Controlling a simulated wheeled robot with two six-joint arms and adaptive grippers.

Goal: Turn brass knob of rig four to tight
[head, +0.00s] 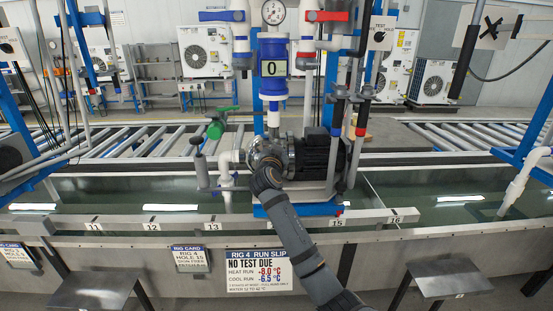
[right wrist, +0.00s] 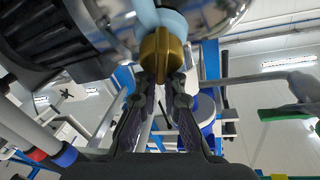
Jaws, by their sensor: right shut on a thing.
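The brass knob (right wrist: 161,54) shows in the right wrist view at the top middle, on the pump's pale blue and silver fitting. My right gripper (right wrist: 162,78) has both fingers closed on the brass knob. In the head view my right arm comes up from the bottom, and my right gripper (head: 262,169) is at the front of the rig four pump (head: 315,155); the knob is hidden there behind the gripper. The rig carries a round gauge (head: 273,12) at its top and a blue housing marked 0 (head: 273,68). My left gripper is not in view.
A slip headed RIG 4 RUN SLIP (head: 259,271) and a rig card (head: 190,259) hang on the tank front. A numbered rail (head: 240,221) runs along the water tank. A green-handled valve (head: 216,127) stands left of the pump. Grey stools (head: 447,285) stand in front.

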